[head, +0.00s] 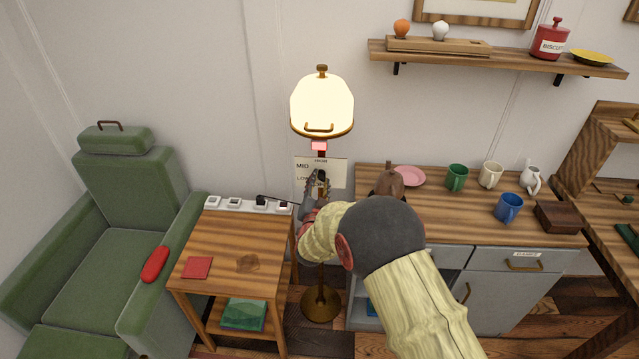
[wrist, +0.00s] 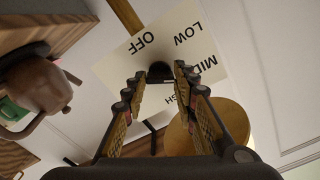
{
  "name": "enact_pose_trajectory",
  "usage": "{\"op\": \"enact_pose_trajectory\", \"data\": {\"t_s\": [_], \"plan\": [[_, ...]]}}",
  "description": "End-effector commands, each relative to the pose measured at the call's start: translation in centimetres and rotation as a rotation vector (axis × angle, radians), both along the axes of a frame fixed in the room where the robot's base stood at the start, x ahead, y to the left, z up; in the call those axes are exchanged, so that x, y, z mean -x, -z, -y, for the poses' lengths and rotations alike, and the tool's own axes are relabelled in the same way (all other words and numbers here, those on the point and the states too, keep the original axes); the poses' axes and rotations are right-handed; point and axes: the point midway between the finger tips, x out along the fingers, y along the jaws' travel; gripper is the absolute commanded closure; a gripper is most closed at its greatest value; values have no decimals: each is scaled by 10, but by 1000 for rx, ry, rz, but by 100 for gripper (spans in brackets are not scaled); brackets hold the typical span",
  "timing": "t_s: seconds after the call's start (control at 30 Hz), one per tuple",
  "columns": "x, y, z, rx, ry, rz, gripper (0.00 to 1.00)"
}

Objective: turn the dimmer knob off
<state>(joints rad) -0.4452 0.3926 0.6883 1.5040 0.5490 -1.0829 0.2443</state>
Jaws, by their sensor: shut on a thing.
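The dimmer knob (wrist: 160,72) is a small dark knob in front of a pale label plate (wrist: 115,68) on the lamp's pole. The plate reads OFF, LOW, MID and a partly hidden HIGH; it also shows in the head view (head: 337,170). My gripper (wrist: 160,70) is shut on the knob, one fingertip on each side. In the head view, my gripper (head: 318,184) is in front of the plate and covers the knob. The lamp's shade (head: 322,105) glows brightly. I cannot tell which word the knob points at.
A side table (head: 225,270) with a power strip (head: 238,203) stands left of the pole, beside a green armchair (head: 80,250). To the right, a cabinet top (head: 455,215) holds a brown kettle-like pot (head: 390,182), a pink plate (head: 408,175) and several mugs. A shelf (head: 500,58) hangs above.

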Motion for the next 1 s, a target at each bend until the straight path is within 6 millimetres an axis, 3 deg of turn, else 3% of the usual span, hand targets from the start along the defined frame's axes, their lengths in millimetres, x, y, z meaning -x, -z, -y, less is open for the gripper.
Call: {"op": "enact_pose_trajectory", "data": {"t_s": [0.47, 1.0], "plan": [[0, 0, 0, 83, 0, -4, 97], [0, -1, 0, 546, 0, -20, 97]]}}
